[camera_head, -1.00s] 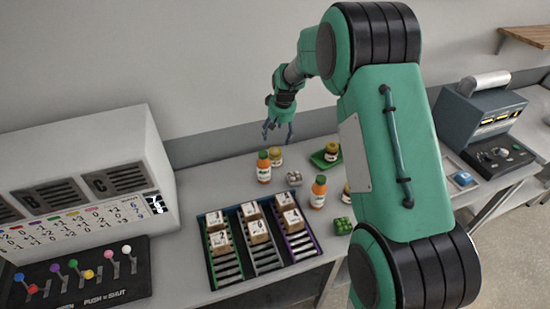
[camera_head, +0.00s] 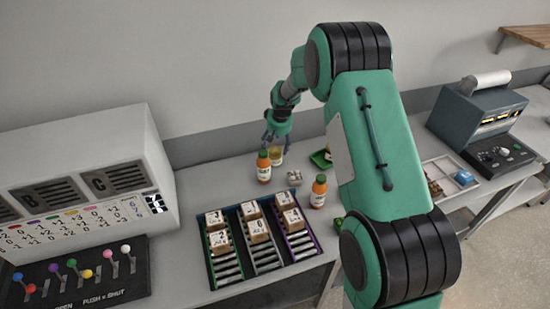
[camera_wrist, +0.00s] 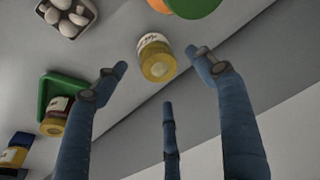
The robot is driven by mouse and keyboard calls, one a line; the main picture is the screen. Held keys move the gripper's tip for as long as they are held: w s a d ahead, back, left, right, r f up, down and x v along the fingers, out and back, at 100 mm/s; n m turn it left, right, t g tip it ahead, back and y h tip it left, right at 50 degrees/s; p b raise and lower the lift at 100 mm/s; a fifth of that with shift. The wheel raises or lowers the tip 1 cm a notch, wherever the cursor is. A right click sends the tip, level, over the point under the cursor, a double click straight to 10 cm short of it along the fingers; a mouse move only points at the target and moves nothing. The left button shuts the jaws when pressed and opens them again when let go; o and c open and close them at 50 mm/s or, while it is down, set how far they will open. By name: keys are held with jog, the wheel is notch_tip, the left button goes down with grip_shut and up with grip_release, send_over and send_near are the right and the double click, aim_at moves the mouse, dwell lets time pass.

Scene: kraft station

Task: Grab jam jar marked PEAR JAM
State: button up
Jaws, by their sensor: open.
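A jar with yellow contents and a pale label (camera_head: 276,157) stands at the back of the table, just right of an orange bottle. In the wrist view this jar (camera_wrist: 156,62) shows between my spread fingers, with its label too small to read. My gripper (camera_head: 275,142) is right above the jar, open and empty, its blue fingers apart from it as far as I can see. A second, darker jar (camera_wrist: 53,122) sits on a green tray (camera_wrist: 47,92) at the left of the wrist view. A third jar (camera_wrist: 12,157) with a blue part is at the lower left.
One orange bottle (camera_head: 264,172) stands close to the yellow jar; another (camera_head: 318,194) stands nearer the front. A small tray of pale round items (camera_head: 294,178) lies between them. A rack of boxes (camera_head: 258,240) fills the front. The green tray (camera_head: 320,159) is partly behind my arm.

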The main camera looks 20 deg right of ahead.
aim_at(275, 149)
jog(key=shift+f, duration=0.15)
jog(key=shift+b+x, duration=0.3)
jog(key=shift+x, duration=2.3)
jog(key=shift+w, duration=0.1)
jog(key=c, duration=1.5)
jog(key=shift+c, duration=0.2)
jog(key=shift+r, duration=0.5)
grip_shut()
notch_tip(275, 149, up, 9)
jog(key=shift+r+p, duration=0.1)
jog(key=shift+p, duration=0.35)
